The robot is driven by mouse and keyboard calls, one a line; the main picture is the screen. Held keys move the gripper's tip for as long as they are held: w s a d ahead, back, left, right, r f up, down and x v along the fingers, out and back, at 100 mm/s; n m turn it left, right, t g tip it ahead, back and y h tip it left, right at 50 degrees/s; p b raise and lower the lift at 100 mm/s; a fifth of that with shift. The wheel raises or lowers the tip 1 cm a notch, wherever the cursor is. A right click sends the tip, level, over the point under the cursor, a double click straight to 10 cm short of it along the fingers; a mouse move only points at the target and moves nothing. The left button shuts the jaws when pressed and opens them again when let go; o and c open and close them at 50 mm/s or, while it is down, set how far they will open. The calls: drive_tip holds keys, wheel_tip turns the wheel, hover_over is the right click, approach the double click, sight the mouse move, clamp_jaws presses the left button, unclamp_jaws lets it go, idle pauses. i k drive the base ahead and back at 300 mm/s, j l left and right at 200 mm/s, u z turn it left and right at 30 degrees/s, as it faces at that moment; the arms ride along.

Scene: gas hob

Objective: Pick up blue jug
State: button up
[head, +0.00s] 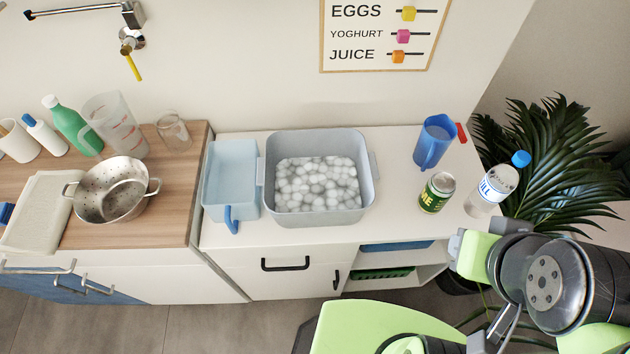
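The blue jug (433,143) stands upright on the white worktop, towards its back right corner. It is translucent, with a blue handle on its near side. A small red piece shows at its right side; I cannot tell whether it belongs to the jug. My arm is folded at the lower right, in front of the worktop and apart from the jug. I cannot make out the gripper's fingers clearly among the arm parts. Nothing touches the jug from my side.
A green can (436,193) stands just in front of the jug. A clear bottle with a blue cap (493,190) stands to its right, near a plant (545,160). A grey basin of pale balls (371,185) is left. The back wall is close behind.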

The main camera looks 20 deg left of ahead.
sight(438, 133)
drive_tip(key=l+u, duration=0.2)
drive_tip(key=u, duration=0.25)
drive_tip(key=i+l+u, duration=0.1)
drive_tip(key=u, duration=0.35)
drive_tip(key=l+u, duration=0.25)
drive_tip(key=u, duration=0.2)
drive_tip(key=l+u, duration=0.2)
drive_tip(key=u, duration=0.2)
drive_tip(key=k+j, duration=0.05)
